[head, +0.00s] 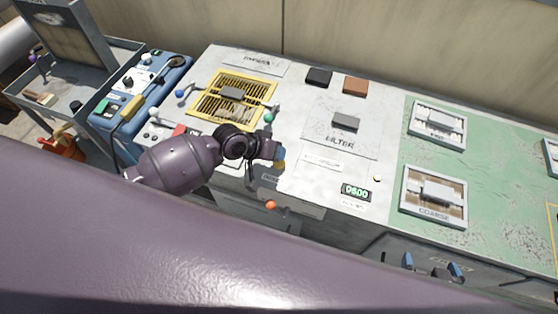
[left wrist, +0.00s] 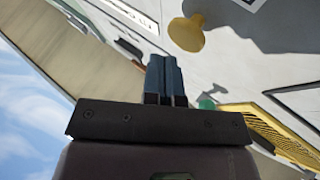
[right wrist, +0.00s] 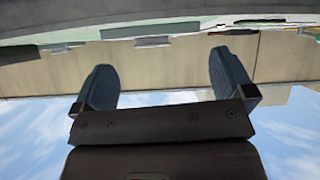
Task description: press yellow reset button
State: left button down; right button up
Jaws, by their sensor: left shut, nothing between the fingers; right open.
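The yellow reset button (head: 279,166) is on the pale panel near its front edge, partly covered by my left gripper. In the left wrist view the round yellow button (left wrist: 187,34) shows just beyond the fingertips and slightly to their right; I cannot tell whether they touch. My left gripper (head: 281,155) is shut and empty, its blue fingers (left wrist: 166,60) together. My right gripper (head: 432,262) is open and empty, low at the front right of the head view. Its spread fingers (right wrist: 160,75) face a plain wall in the right wrist view.
A yellow-framed grille (head: 233,95) with a grey block lies left of the button. A green knob (head: 268,118) and an orange knob (head: 271,205) are close by. A green display (head: 355,191) and filter trays (head: 434,196) lie right.

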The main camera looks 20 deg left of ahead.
jog(key=shift+w+r, duration=0.35)
jog(key=shift+w, duration=0.05)
jog(key=shift+s+f, duration=0.1)
jog(key=shift+s, duration=0.05)
jog(key=shift+s+f, duration=0.3)
jog(key=shift+s, duration=0.05)
pick_arm(q)
jog(key=shift+f, duration=0.25)
pick_arm(e)
jog(key=shift+w, duration=0.15)
pick_arm(q)
jog(key=shift+f, duration=0.15)
pick_arm(e)
jog(key=shift+w+a+r, duration=0.1)
jog(key=shift+w+r, duration=0.05)
jog(key=shift+w, duration=0.2)
pick_arm(q)
jog(key=shift+f, duration=0.1)
pick_arm(e)
jog(key=shift+s, duration=0.1)
